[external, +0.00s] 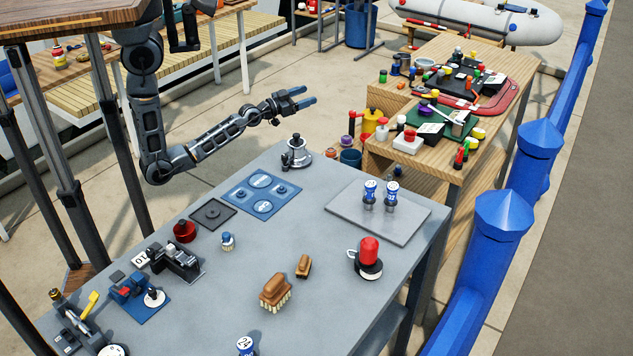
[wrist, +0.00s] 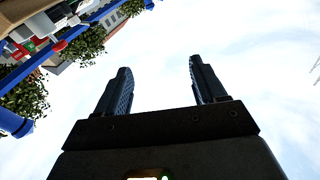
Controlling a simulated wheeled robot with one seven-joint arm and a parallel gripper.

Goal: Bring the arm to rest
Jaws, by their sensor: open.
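My gripper (external: 303,99) is at the end of my arm, above and beyond the far edge of the grey table (external: 330,275). Its two blue-tipped fingers are apart, with nothing between them. It points to the right in the external view and touches nothing. In the wrist view the two dark fingers (wrist: 160,88) stand apart against bright sky. My arm reaches in from the left with its elbow low beside the table.
The grey table holds a metal winch-like piece (external: 296,153), a blue panel (external: 262,194), a light plate (external: 350,222) with two small canisters, a red-topped item (external: 369,255) and brushes (external: 275,292). A cluttered wooden table (external: 385,155) stands to the right. Blue posts (external: 503,225) line the right.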

